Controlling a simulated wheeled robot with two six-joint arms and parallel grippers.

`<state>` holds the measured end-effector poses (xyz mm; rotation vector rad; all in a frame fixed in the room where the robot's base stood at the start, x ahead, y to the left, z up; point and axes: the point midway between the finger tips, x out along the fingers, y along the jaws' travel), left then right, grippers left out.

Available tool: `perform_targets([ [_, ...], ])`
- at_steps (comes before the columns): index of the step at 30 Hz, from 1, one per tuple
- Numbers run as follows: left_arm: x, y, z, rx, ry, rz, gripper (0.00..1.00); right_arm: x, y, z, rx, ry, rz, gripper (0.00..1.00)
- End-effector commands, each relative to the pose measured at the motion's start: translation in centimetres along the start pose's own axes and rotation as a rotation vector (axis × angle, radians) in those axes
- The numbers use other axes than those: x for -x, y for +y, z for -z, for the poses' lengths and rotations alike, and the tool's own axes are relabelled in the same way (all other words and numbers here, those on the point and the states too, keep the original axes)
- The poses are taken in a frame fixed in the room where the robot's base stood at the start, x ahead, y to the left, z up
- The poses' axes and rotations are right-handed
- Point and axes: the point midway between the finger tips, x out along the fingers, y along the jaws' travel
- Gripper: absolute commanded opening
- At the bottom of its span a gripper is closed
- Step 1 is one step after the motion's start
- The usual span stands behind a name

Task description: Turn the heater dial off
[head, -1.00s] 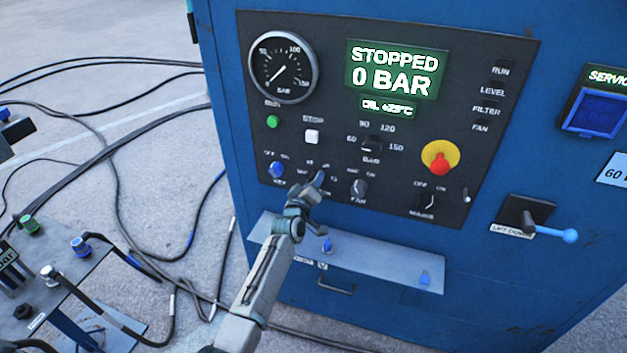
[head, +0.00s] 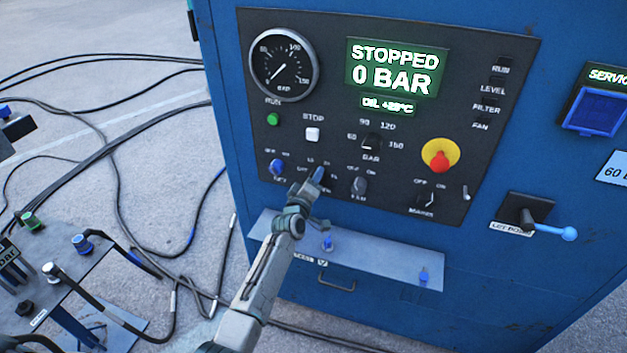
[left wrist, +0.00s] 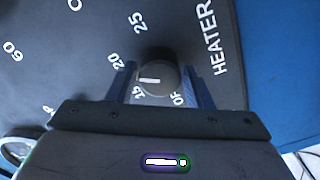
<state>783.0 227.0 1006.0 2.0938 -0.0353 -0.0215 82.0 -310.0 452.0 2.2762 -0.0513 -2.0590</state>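The black round heater dial (left wrist: 159,77) shows in the left wrist view beside the white word HEATER, with 15, 20, 25 and a partly hidden OFF around it. Its white pointer line points left in that view, between 20 and 15. My left gripper (left wrist: 160,84) has one finger on each side of the dial, with narrow gaps showing; firm contact cannot be seen. In the head view, my left gripper (head: 314,180) is at the lower part of the black control panel (head: 400,60) and hides the dial. My right gripper is not in view.
A key switch (head: 277,167) is left of my gripper and a fan knob (head: 359,185) right of it. A red emergency button (head: 439,160) is farther right. A metal shelf (head: 385,267) juts out below. The display (head: 395,68) reads STOPPED, 0 BAR.

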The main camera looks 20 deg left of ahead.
Motion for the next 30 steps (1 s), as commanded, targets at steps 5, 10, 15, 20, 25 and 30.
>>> perform_targets([
  [5,0.0,0.0,0.0,0.000,0.000,0.000,0.59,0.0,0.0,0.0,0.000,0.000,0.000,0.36],
  [10,0.1,0.0,0.0,-0.001,0.000,0.000,0.59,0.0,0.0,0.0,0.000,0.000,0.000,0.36],
  [15,1.5,0.1,0.0,0.000,-0.001,0.001,0.59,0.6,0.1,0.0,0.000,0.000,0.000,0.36],
  [20,4.4,0.1,0.1,0.000,0.000,0.001,0.59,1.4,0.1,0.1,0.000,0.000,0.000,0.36],
  [25,7.7,0.0,0.0,-0.001,0.000,0.001,0.59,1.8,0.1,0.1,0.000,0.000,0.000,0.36],
  [30,9.9,-0.1,0.0,-0.001,0.000,0.001,0.59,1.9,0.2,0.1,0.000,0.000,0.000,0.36],
])
